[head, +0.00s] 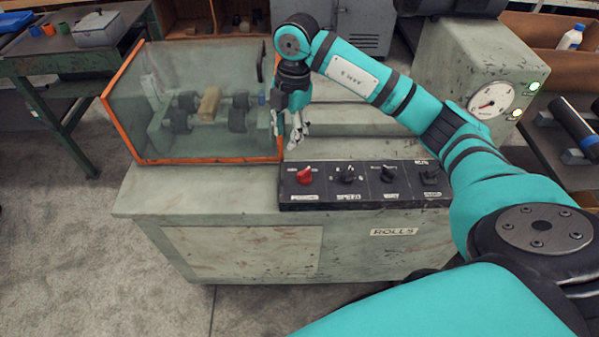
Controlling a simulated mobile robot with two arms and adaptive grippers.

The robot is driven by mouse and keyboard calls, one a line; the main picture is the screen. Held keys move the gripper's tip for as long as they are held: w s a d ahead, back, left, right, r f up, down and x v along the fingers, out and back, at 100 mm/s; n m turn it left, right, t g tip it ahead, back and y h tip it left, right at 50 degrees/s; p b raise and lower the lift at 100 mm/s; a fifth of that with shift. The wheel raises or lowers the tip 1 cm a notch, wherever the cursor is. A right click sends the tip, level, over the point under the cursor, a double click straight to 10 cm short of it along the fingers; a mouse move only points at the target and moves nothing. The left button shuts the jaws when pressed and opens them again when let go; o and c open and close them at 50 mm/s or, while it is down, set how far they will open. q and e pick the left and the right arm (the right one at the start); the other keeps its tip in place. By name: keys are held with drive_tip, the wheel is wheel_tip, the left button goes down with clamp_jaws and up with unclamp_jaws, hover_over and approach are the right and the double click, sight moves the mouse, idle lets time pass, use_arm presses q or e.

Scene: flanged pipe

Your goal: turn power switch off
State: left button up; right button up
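The black control panel (365,186) lies along the front top of the grey-green machine. It carries a red knob (304,176) at its left end, above a label that seems to read POWER. Black knobs sit to its right, one labelled SPEED (347,175) and another beside it (388,174). My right gripper (296,138) hangs pointing down behind and above the red knob, apart from it. Its fingers look small and partly spread, with nothing seen between them. My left gripper is not in view.
An orange-framed clear guard (130,100) encloses rollers with a tan block (209,103), just left of my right gripper. A pressure dial (490,100) is on the grey housing at right. A green table (75,60) stands at far left. The floor in front is clear.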

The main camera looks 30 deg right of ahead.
sight(299, 175)
drive_tip(key=shift+m+h, duration=0.5)
drive_tip(key=shift+h, duration=0.1)
drive_tip(key=d+f+p, duration=0.1)
drive_tip(key=f, duration=0.4)
drive_tip(key=d+f+p, duration=0.1)
drive_tip(key=f, duration=0.5)
drive_tip(key=f+p, duration=0.1)
drive_tip(key=f, duration=0.4)
drive_tip(key=shift+s+d+f, duration=0.15)
drive_tip(key=shift+d+f, duration=0.1)
drive_tip(key=shift+d, duration=0.15)
clamp_jaws()
